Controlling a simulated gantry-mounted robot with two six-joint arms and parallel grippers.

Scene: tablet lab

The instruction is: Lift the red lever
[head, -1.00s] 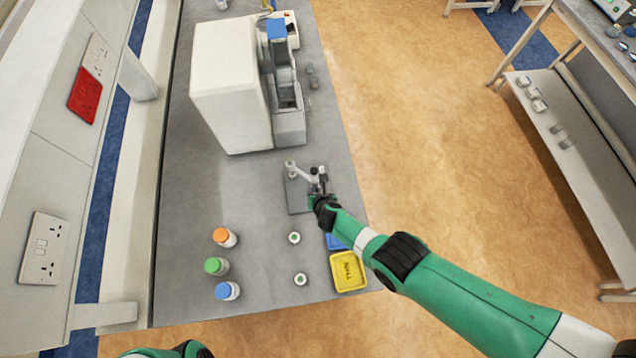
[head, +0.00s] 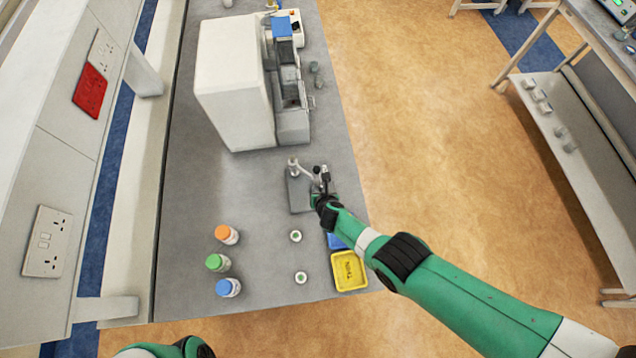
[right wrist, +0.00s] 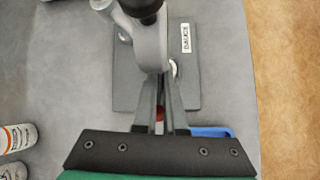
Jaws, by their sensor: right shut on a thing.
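A small grey hand-operated device stands on a dark grey base plate (head: 298,196) near the bench's right edge; the plate also shows in the right wrist view (right wrist: 128,90). Its grey arm and black knob (right wrist: 143,8) rise above the plate. My right gripper (head: 322,184) is at the device's near right side. In the right wrist view its fingers (right wrist: 160,100) are shut at the grey body. A small red part (right wrist: 159,114) shows between the fingers; most of it is hidden, so the lever's full shape cannot be seen. My left gripper is not in view.
A large white machine (head: 233,85) stands behind the device. A yellow tray (head: 349,271) and a blue tray (head: 336,242) lie in front. Bottles with orange (head: 222,232), green (head: 213,262) and blue (head: 223,287) caps stand at left.

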